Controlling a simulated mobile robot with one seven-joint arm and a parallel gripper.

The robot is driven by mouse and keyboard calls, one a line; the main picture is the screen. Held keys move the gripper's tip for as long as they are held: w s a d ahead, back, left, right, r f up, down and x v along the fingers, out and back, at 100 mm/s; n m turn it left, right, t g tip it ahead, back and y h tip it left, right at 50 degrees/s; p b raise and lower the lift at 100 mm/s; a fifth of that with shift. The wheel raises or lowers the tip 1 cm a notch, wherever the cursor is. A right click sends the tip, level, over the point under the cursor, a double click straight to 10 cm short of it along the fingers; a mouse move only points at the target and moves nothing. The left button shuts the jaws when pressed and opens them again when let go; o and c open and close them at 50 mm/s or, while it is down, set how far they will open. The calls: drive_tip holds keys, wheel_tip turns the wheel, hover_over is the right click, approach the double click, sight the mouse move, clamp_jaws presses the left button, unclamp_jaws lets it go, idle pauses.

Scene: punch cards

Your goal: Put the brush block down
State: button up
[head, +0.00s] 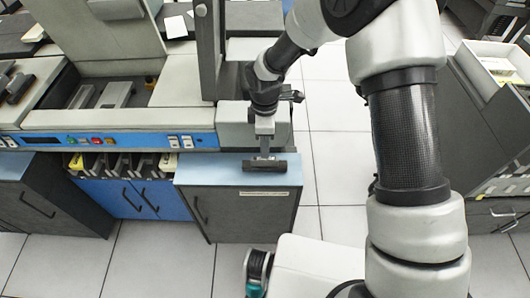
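The brush block (264,166) is a short dark bar at the front edge of the blue cabinet top (212,168), below the end of my arm. It looks level, with its long side running left to right. My gripper (265,153) points straight down over the middle of the block, and its tip meets the block's top. The fingers are small and dark here, so I cannot tell whether they are closed on the block. I also cannot tell whether the block rests on the top or hangs just above it.
A grey machine with a blue control panel (110,142) stands behind and left of the cabinet. Its grey end housing (236,128) is close beside my gripper. Several trays fill the shelf below the panel. White floor tiles lie right of the cabinet; a card cabinet (490,110) stands far right.

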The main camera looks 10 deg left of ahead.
drive_tip(key=s+d+r+m+t, duration=0.1)
drive_tip(key=d+r+m, duration=0.3)
drive_tip(key=d+r, duration=0.55)
drive_tip(key=s+d+r+m+t, duration=0.15)
drive_tip(key=d+r+m, duration=0.35)
drive_tip(key=r, duration=0.9)
drive_tip(key=s+d+r+m+t, duration=0.1)
drive_tip(key=s+d+r+m, duration=0.3)
drive_tip(key=s+d+m, duration=0.2)
drive_tip(key=s+d+r+m+t, duration=0.2)
drive_tip(key=s+d+r+m, duration=0.2)
drive_tip(key=s, duration=0.5)
drive_tip(key=d+m, duration=0.1)
drive_tip(key=d, duration=0.1)
drive_tip(key=shift+d+r+m, duration=0.2)
drive_tip(key=shift+d+m, duration=0.15)
drive_tip(key=shift+m, duration=0.05)
